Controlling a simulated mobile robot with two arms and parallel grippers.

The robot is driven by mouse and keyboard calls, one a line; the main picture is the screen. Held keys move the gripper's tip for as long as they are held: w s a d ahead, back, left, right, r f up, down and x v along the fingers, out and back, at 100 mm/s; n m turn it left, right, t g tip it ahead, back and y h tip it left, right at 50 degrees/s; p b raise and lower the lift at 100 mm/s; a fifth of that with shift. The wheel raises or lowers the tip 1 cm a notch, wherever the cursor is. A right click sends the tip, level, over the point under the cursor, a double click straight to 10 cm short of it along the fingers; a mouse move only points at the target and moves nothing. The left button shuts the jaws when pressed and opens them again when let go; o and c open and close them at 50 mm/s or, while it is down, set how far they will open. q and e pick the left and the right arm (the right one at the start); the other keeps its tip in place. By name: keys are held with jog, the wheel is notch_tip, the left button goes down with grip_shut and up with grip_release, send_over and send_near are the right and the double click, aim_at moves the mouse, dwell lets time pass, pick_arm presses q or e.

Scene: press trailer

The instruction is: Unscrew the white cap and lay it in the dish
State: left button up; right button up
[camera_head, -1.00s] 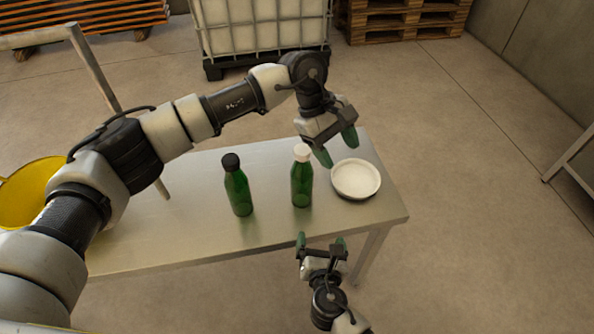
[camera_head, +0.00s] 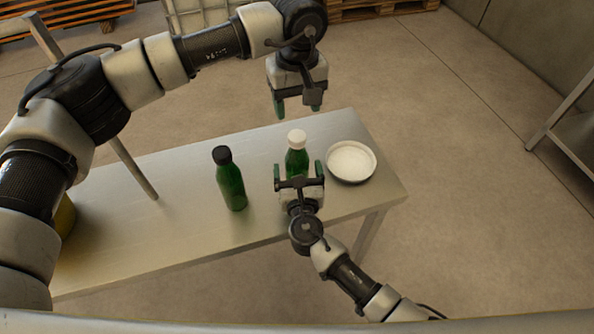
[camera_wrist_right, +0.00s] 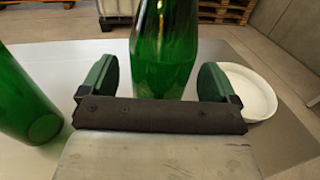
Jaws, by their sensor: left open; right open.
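A green bottle (camera_head: 296,162) with a white cap (camera_head: 296,138) stands upright on the metal table; the cap is on its neck. In the right wrist view the bottle's body (camera_wrist_right: 164,50) is between the fingers of my right gripper (camera_head: 298,172), which is open with gaps on both sides. The gripper hides the bottle's lower part in the head view. My left gripper (camera_head: 296,108) is open and empty, pointing down above and behind the white-capped bottle. The round white dish (camera_head: 351,162) lies to the right of the bottle and looks empty.
A second green bottle (camera_head: 231,185) with a black cap (camera_head: 222,155) stands to the left. The metal table (camera_head: 150,235) is bare at left and front. A white caged tank (camera_head: 205,14) and wooden pallets (camera_head: 380,9) stand behind on the floor.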

jog(key=shift+w, duration=0.65)
